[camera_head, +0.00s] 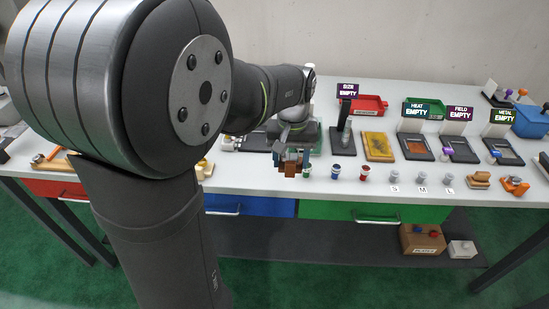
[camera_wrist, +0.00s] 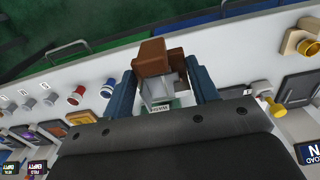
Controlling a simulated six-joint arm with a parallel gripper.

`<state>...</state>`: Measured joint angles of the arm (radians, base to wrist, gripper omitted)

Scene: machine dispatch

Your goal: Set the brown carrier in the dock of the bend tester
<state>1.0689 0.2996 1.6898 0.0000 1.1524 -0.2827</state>
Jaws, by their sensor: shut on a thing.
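My gripper (camera_head: 291,163) is over the front part of the white bench, left of the row of small capped jars. In the wrist view my gripper (camera_wrist: 163,84) has its two blue fingers on either side of the brown carrier (camera_wrist: 152,56), shut on it. The carrier is blocky, with a grey part below the brown top. In the head view the brown carrier (camera_head: 291,157) shows small between the fingers, apparently above the bench. I cannot pick out the bend tester or its dock; no readable sign names it, and my arm hides the left of the bench.
Capped jars (camera_head: 336,172) and grey S, M, L pieces (camera_head: 422,178) line the front edge. Behind them stand a black post (camera_head: 345,125), a yellow pad (camera_head: 379,146) and stations with EMPTY signs (camera_head: 417,110). Red (camera_head: 370,105) and green trays lie farther back.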

